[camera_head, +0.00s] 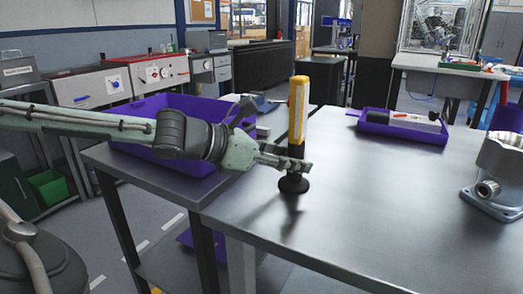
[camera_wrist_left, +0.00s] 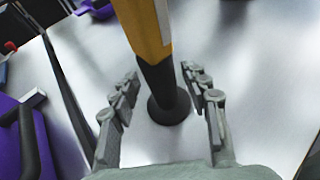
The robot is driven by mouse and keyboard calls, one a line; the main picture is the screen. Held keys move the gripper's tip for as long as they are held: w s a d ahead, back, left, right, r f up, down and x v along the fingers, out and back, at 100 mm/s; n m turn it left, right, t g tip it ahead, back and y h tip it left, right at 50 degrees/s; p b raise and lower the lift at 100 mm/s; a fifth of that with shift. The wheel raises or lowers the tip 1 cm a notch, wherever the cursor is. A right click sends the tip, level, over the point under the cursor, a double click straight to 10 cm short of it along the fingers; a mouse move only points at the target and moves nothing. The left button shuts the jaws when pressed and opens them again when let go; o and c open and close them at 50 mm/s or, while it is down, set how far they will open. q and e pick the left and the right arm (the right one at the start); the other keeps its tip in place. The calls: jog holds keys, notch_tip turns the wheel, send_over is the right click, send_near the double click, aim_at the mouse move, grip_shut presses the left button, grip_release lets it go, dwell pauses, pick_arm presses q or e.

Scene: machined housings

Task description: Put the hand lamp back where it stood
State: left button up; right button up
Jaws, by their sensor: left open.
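The hand lamp (camera_head: 298,112) has a yellow body, a black lower grip and a round black base. It stands upright on the grey metal table (camera_head: 400,210), near its left edge. My left gripper (camera_head: 305,165) is at the lamp's black lower part in the head view. In the left wrist view the gripper (camera_wrist_left: 163,98) is open, with one finger on each side of the lamp's black grip (camera_wrist_left: 160,82). A gap shows between the lamp and the fingers. The lamp's top is cut off in that view. My right gripper is not in view.
A purple crate (camera_head: 135,150) stands on the left table, behind my left arm. A shallow purple tray (camera_head: 402,130) with tools lies at the back of the table. A machined metal housing (camera_head: 498,165) stands at the right. The table's middle is clear.

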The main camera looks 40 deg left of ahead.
pick_arm(q)
jog(key=v, duration=1)
jog(key=shift+s+r, duration=0.15)
jog(key=shift+s, duration=0.15)
